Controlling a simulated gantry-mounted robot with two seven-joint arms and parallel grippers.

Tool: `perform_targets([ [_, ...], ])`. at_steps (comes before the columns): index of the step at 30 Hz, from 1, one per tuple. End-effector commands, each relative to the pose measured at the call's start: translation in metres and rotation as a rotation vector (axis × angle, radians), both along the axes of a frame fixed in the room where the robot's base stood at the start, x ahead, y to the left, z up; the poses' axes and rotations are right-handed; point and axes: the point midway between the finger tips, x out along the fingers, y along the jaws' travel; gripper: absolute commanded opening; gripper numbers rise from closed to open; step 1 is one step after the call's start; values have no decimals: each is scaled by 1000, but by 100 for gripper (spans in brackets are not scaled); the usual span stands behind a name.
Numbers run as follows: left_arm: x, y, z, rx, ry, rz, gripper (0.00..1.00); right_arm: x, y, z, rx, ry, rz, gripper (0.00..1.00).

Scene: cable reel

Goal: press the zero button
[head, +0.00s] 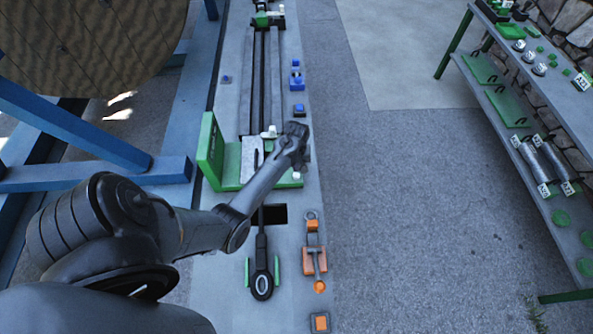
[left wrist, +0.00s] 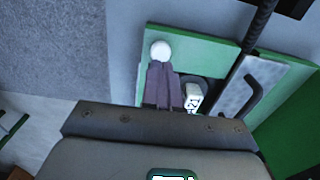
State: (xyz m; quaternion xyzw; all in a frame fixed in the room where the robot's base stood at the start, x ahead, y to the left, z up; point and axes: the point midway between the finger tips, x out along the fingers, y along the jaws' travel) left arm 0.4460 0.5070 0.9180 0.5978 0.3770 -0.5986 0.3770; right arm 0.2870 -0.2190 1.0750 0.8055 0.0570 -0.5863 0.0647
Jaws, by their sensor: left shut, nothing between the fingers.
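A white round button (left wrist: 160,50) sits on a green plate (left wrist: 205,43) in the left wrist view. No zero mark on it is readable, so I cannot tell for sure that it is the zero button. My left gripper (left wrist: 161,67) is shut and empty, its fingertips right by the white button; I cannot tell whether they touch it. A white tag (left wrist: 193,98) with dark lettering is beside the fingers. In the head view my left wrist (head: 292,142) is over the right part of the green bracket (head: 212,155). My right gripper is not in view.
Blue buttons (head: 299,110) lie farther up the grey bench, and an orange button (head: 320,322) is at its near end. An orange-handled lever (head: 316,262) stands nearer. A large wooden reel (head: 85,45) is at the left. A shelf (head: 520,110) stands right, across open floor.

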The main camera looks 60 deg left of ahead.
Motion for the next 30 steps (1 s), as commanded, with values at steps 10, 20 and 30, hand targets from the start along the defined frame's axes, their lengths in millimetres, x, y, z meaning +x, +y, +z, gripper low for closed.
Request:
perform_targets([
  [10, 0, 0, -34, 1, 0, 2, 0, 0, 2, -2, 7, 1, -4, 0],
  [20, 0, 0, -37, 2, -1, 1, 0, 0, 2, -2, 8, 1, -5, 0],
  [30, 0, 0, -60, 0, 1, 0, 0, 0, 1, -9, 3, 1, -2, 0],
])
